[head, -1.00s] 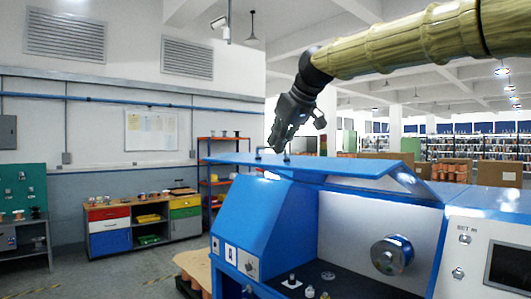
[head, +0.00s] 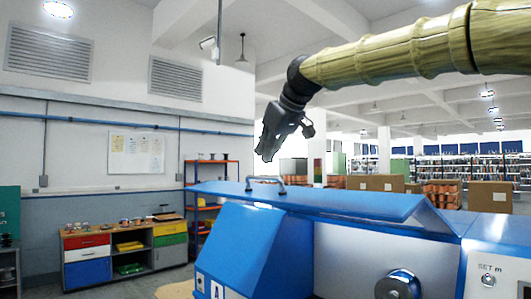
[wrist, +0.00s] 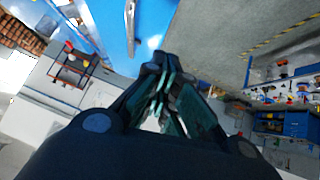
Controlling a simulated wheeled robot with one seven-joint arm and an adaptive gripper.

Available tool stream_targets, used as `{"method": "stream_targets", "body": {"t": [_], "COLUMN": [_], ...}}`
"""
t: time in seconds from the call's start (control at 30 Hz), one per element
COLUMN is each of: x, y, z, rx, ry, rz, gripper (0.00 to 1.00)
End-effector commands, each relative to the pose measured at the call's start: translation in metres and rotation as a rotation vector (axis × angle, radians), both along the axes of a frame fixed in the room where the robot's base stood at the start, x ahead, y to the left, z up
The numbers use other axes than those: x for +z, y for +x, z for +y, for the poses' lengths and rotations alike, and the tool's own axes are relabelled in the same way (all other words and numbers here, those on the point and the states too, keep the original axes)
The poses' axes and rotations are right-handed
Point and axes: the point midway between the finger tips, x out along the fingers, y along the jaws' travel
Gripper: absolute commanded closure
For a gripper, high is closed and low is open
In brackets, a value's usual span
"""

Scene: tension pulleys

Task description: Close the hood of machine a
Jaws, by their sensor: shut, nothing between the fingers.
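A blue machine (head: 250,245) stands in front of me in the head view, with its blue hood (head: 345,206) raised over an open front. A grey bar handle (head: 265,184) is on the hood's upper face. My gripper (head: 265,158) is shut and empty, pointing down above the handle with a small gap showing between them. In the wrist view, my closed fingers (wrist: 160,68) are beside the hood (wrist: 155,18) and its handle (wrist: 131,22). They appear apart from the handle.
A white panel with a screen and "SET" marking (head: 488,268) adjoins the machine at right. A silver round knob or pulley (head: 398,285) sits inside the opening. A coloured drawer cabinet (head: 120,250) and an orange shelf (head: 205,185) stand behind at left, with free floor before them.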

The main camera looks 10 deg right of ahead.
Motion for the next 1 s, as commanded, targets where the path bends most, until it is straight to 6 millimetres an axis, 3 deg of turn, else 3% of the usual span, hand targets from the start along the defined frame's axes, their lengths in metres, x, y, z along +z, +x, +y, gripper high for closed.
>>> {"method": "stream_targets", "body": {"t": [0.47, 0.7, 1.0], "x": [-0.052, -0.081, -0.092], "y": [0.050, 0.052, 0.053], "z": [0.026, 0.021, 0.019], "rx": [0.003, 0.002, 0.002], "ry": [-0.002, -0.001, -0.001], "rz": [0.003, 0.002, 0.001], "gripper": [1.00, 1.00, 1.00]}}
